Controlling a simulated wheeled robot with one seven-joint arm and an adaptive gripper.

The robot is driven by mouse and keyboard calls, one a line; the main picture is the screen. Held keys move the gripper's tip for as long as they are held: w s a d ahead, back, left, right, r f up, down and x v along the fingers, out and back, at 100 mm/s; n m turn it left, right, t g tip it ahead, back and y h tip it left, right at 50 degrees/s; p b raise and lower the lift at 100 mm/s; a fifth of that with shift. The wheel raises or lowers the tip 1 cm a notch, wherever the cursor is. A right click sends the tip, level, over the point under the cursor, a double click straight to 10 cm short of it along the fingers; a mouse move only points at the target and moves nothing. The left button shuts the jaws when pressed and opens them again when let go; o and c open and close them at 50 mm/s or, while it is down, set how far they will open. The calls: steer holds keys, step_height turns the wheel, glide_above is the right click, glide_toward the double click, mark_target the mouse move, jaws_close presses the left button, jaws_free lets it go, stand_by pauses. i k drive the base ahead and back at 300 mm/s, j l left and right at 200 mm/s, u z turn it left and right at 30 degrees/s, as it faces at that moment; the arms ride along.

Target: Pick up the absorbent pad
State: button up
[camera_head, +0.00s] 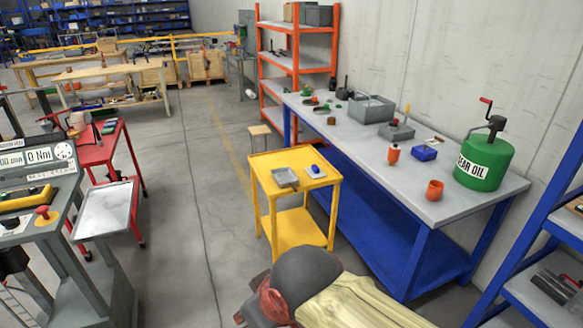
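I cannot single out the absorbent pad with certainty. A small white flat piece (312,174) with a blue object (315,168) on it lies on the yellow cart's top (262,165). It may be the pad, but it is too small to tell. A shallow grey tray (285,178) lies to its left on the same cart. Another small, pale flat item (434,141) lies on the grey workbench (385,178), behind a blue box (424,153). No gripper fingers show in this view.
A green gear-oil can (484,163), an orange cup (434,190) and an orange bottle (393,154) stand on the workbench. A red cart (103,155) and a grey test stand (70,240) are at left. Open floor (185,220) lies between them and the yellow cart.

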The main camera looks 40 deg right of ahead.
mark_target(315, 171)
steer(key=i+z, duration=0.2)
steer(key=i, duration=0.25)
steer(key=i+j+z, duration=0.2)
steer(key=i, duration=0.3)
steer(key=i+z, duration=0.2)
steer(key=i, duration=0.25)
steer(key=i+j+z, duration=0.2)
steer(key=i, duration=0.25)
steer(key=i+z, duration=0.2)
steer(key=z, duration=0.25)
steer(key=i+z, duration=0.2)
steer(key=z, duration=0.2)
steer(key=i+j+z, duration=0.1)
steer(key=z, duration=0.35)
steer(key=i+j+z, duration=0.15)
steer(key=z, duration=0.25)
steer(key=i+j+z, duration=0.2)
steer(key=z, duration=0.25)
steer(key=i+j+z, duration=0.25)
steer(key=z, duration=0.15)
